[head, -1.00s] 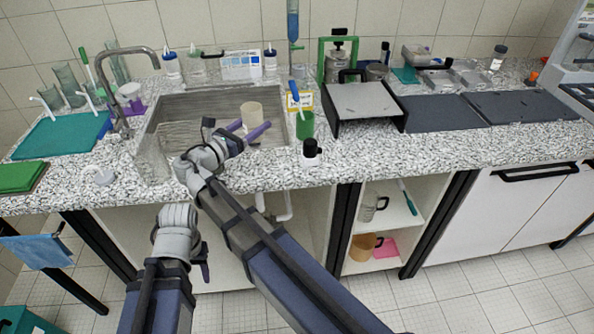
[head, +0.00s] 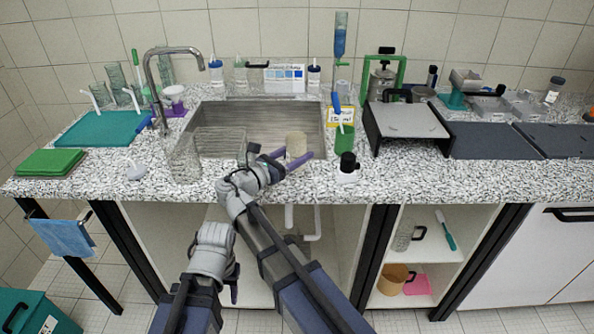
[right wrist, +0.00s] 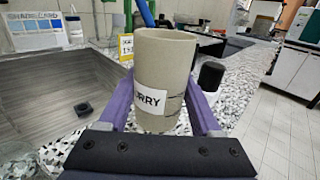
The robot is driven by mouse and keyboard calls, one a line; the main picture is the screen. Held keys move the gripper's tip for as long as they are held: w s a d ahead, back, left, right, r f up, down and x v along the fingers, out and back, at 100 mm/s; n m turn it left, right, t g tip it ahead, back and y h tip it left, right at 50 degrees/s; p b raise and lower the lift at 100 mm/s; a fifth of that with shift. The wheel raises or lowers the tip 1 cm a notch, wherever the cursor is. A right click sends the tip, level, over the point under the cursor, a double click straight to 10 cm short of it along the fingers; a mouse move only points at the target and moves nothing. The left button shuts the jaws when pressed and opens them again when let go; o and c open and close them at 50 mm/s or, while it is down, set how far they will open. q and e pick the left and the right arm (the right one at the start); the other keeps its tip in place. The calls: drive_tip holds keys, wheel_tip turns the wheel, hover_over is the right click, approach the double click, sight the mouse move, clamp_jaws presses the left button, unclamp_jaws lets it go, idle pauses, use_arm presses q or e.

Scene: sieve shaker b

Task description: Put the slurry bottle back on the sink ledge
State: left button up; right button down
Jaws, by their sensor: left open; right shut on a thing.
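The slurry bottle (head: 297,144) is a beige cylinder, held upright near the sink's front right corner. In the right wrist view the bottle (right wrist: 163,75) shows a white label ending in "URRY". My right gripper (head: 288,158) is shut on it, with purple fingers on either side. Whether its base touches anything is hidden. The sink (head: 225,112) is a grey basin set in the speckled counter, and its rim strip (head: 265,185) runs along the front. My left gripper (head: 234,284) hangs open and empty below the counter's front edge; its fingers are hard to make out.
A black-capped bottle (head: 347,167) and a green cup (head: 344,140) stand right of the slurry bottle. A clear container (head: 184,158) is at the sink's front left, beside the tap (head: 152,85). Bottles line the back. The front strip left of my right gripper has free room.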

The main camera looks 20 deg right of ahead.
wheel_tip(320, 180, down, 4)
drive_tip(key=b, duration=0.3)
drive_tip(key=shift+r+b, duration=0.2)
drive_tip(key=shift+b, duration=0.15)
drive_tip(key=shift+f, duration=0.1)
drive_tip(key=shift+f, duration=0.15)
drive_tip(key=shift+c, duration=0.4)
unclamp_jaws()
drive_tip(key=shift+r, duration=0.2)
